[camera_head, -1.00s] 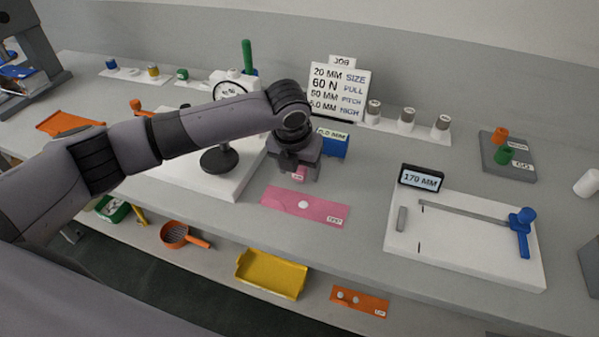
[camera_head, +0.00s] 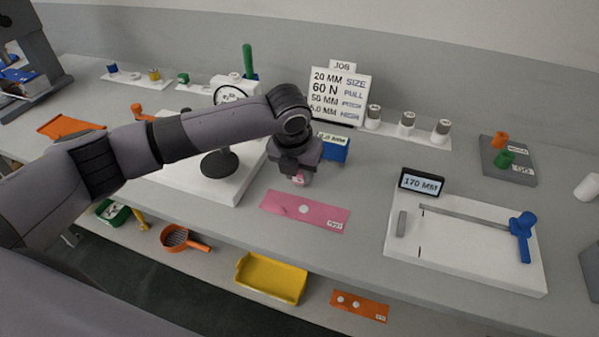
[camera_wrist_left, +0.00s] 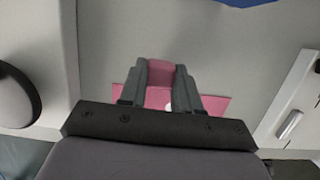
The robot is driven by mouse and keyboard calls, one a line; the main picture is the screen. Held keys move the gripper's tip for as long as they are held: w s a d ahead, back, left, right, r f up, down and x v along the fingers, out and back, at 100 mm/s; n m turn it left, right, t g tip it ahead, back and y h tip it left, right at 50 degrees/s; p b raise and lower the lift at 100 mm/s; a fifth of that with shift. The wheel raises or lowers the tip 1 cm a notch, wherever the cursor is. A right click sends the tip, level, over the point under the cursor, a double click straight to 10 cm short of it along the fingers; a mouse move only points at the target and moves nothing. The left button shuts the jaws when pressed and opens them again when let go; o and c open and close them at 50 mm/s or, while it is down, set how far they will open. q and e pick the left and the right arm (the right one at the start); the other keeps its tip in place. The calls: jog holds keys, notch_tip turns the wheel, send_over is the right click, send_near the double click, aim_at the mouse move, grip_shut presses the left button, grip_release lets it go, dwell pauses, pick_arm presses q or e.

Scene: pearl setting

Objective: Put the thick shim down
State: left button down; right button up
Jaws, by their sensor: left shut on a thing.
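The thick shim is a small pink block. It shows between the fingers in the left wrist view (camera_wrist_left: 160,73), and a bit of it shows below the gripper in the head view (camera_head: 301,180). My left gripper (camera_head: 299,177) is shut on it, just behind the pink plate (camera_head: 322,215) on the bench. I cannot tell whether the block touches the bench. My right gripper is not in view.
A blue block (camera_head: 333,150) stands just behind the gripper, near the job sign (camera_head: 339,98). A dial gauge on a white base (camera_head: 222,192) is to the left. A white measuring board (camera_head: 470,262) is to the right. Grey bench surrounds the pink plate.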

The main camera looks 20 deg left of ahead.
pick_arm(q)
notch_tip(320, 180, up, 19)
jog(key=s+a+f+m+g, duration=0.3)
jog(key=s+f+m, duration=0.3)
jog(key=m, duration=1.1)
jog(key=s+a+f+m+g, duration=0.3)
jog(key=s+f+m, duration=0.2)
jog(key=m, duration=1.3)
jog(key=shift+s+f+m+p, duration=0.3)
jog(key=shift+s+f+p, duration=0.05)
jog(key=shift+f+p, duration=0.1)
